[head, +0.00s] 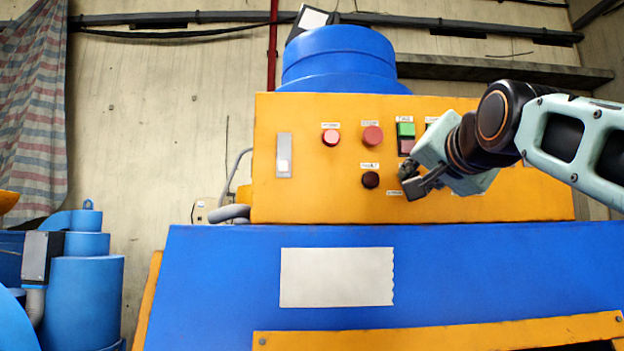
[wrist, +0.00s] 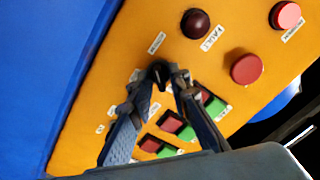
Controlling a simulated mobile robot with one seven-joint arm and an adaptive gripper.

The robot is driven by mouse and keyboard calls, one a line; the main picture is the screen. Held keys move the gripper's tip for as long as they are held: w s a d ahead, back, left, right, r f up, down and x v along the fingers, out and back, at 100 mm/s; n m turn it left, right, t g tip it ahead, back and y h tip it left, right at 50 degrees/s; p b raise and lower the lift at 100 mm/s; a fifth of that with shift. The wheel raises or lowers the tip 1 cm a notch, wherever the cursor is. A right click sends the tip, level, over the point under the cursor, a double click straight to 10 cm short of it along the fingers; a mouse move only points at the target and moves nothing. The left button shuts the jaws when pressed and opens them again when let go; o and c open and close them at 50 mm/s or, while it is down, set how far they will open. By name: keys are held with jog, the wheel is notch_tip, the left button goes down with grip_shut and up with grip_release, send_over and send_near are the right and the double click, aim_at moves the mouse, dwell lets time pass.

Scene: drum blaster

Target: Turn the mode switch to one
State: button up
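The mode switch appears as a small black knob (wrist: 158,72) on the yellow control panel (head: 300,200), with small white labels around it. My gripper (wrist: 159,80) reaches the panel and its two fingertips flank the knob, one on each side, seemingly in contact. In the head view my gripper (head: 411,184) comes in from the right and covers most of the knob. The labels are too small and blurred to read, so I cannot tell which position the switch points to.
Near the knob are a dark red round lamp or button (head: 371,180), two red buttons (head: 331,137) (head: 372,136) and green-and-red rocker switches (head: 406,130). A blue machine body (head: 220,270) lies below the panel. Free space is to the left of my gripper.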

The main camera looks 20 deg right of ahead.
jog(key=shift+n, duration=0.4)
grip_shut()
jog(key=n, duration=1.5)
jog(key=shift+a, duration=0.1)
dwell(0.4)
jog(key=o, duration=0.6)
grip_release()
jog(key=shift+o, duration=0.2)
